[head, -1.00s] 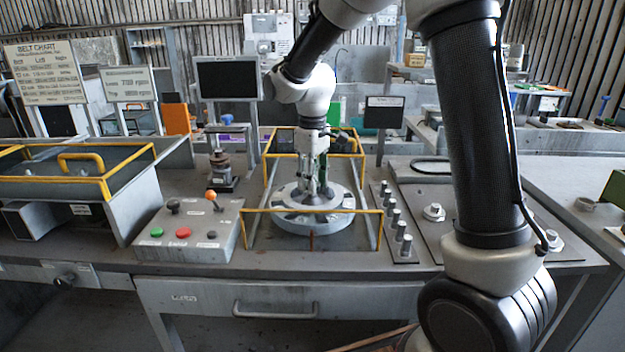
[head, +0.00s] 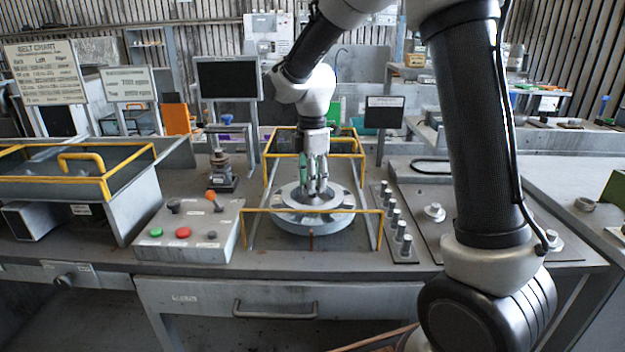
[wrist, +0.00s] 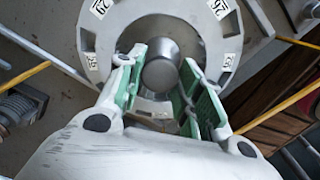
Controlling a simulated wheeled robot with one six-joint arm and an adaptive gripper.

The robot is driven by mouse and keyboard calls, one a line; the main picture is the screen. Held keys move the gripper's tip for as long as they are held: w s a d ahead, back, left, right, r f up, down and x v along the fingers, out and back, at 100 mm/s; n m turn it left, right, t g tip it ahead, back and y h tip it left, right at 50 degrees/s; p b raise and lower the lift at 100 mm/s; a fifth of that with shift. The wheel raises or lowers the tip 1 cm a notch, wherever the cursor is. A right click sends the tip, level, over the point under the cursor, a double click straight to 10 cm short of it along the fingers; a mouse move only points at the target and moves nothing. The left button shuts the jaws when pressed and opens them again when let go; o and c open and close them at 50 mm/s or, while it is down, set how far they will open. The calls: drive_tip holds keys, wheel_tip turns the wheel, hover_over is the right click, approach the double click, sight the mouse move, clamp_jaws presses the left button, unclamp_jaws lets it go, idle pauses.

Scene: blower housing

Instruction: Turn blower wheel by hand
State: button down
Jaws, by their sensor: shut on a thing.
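The blower wheel (head: 290,218) is a pale grey disc lying flat inside the yellow-railed frame at the middle of the bench. In the wrist view the wheel (wrist: 98,28) shows dark slots and white number tags on its face, one reading 26. A round metal hub (wrist: 161,72) stands at its centre. My gripper (head: 314,190) points straight down over the wheel. In the wrist view its green-padded fingers (wrist: 162,62) are on both sides of the hub, shut on it. My gripper's palm hides the near part of the wheel.
Yellow rails (head: 290,210) enclose the wheel at front and back. A button box (head: 190,228) stands left, and a row of metal knobs (head: 398,229) stands right. A yellow-railed grey cover (head: 60,190) sits far left. A drawer (head: 200,300) is below.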

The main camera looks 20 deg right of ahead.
drive_tip(key=n, duration=0.5)
drive_tip(key=shift+n, duration=0.4)
idle(0.4)
drive_tip(key=c, duration=0.9)
unclamp_jaws()
drive_tip(key=shift+c, duration=0.2)
wheel_tip(320, 180, up, 12)
